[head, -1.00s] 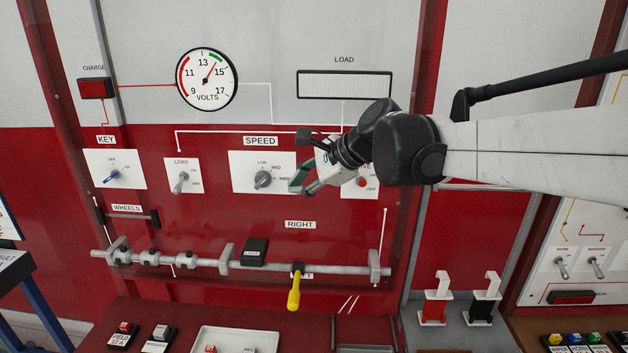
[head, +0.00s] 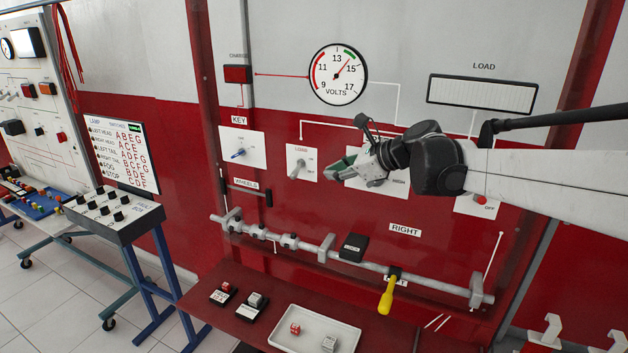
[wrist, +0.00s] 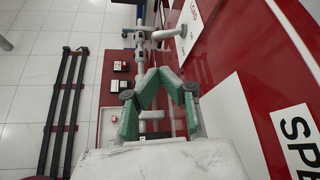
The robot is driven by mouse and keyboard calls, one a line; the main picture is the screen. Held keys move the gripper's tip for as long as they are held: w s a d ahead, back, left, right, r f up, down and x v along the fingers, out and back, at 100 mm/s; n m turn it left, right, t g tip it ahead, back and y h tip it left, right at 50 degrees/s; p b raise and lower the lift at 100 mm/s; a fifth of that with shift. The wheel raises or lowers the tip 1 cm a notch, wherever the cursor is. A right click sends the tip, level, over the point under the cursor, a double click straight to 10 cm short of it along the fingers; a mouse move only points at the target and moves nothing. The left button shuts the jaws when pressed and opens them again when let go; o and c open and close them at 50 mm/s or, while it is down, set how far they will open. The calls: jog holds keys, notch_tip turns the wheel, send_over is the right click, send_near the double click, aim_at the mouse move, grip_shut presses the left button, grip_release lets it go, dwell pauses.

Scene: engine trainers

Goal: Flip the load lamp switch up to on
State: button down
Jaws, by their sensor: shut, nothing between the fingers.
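The load lamp switch is a small grey toggle (head: 296,169) on a white plate with red LOAD lettering, left of the speed plate in the head view. Its lever looks slanted with the lower end to the left, though it is small. My gripper (head: 333,173), with green finger pads, is shut and empty just right of that plate, in front of the speed plate, and hides the speed dial. In the wrist view the fingertips (wrist: 160,72) come together, with the LOAD plate (wrist: 193,20) ahead at the top. A grey lever-like part (wrist: 168,33) juts from it.
The key plate (head: 241,146) is left of the load plate. A grey shaft with a yellow handle (head: 386,296) runs below. A red shelf holds a white tray (head: 290,342) and small blocks. The SPEED plate (wrist: 288,115) lies close on the right in the wrist view.

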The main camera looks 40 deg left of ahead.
aim_at(296, 171)
jog(key=shift+a, duration=0.1)
jog(key=p+x, duration=0.1)
jog(key=x, duration=0.8)
jog(key=shift+a+f, duration=0.25)
jog(key=shift+a, duration=0.05)
